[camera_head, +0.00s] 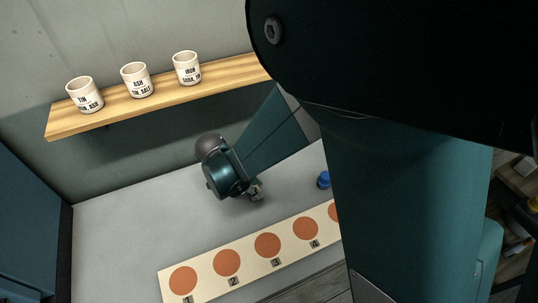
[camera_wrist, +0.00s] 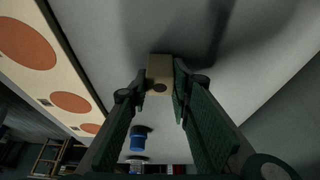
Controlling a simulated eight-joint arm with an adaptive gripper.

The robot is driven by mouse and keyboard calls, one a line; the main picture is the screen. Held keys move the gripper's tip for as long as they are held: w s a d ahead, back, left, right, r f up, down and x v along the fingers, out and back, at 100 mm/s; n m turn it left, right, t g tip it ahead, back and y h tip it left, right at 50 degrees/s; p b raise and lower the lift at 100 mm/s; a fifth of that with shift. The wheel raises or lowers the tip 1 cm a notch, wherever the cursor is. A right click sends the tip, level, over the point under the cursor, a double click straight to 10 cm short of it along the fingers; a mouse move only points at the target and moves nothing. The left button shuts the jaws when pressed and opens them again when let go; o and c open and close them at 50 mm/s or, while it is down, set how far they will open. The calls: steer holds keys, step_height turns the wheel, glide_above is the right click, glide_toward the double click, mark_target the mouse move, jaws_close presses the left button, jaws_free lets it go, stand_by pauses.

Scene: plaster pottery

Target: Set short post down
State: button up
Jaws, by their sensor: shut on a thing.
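The short post (camera_wrist: 160,73) is a small tan block with a dark round spot on its near face. It shows at the centre of the wrist view, between the fingertips of my gripper (camera_wrist: 158,88), which is shut on it. In the head view my gripper (camera_head: 257,192) is above the grey table, behind the board of orange discs, and the post is too small there to make out clearly. Whether the post touches the table cannot be told.
A cream board (camera_head: 207,279) with several numbered orange discs lies along the table's front. A blue object (camera_head: 323,180) stands to the right of my gripper. A wooden shelf (camera_head: 155,104) holds three labelled cups. The grey table (camera_head: 120,225) is clear at left.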

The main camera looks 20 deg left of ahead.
steer(key=shift+f, duration=0.2)
steer(key=o, duration=0.9)
steer(key=shift+r, duration=0.15)
steer(key=v, duration=0.6)
steer(key=p+v, duration=0.1)
steer(key=v, duration=0.5)
steer(key=shift+s, duration=0.25)
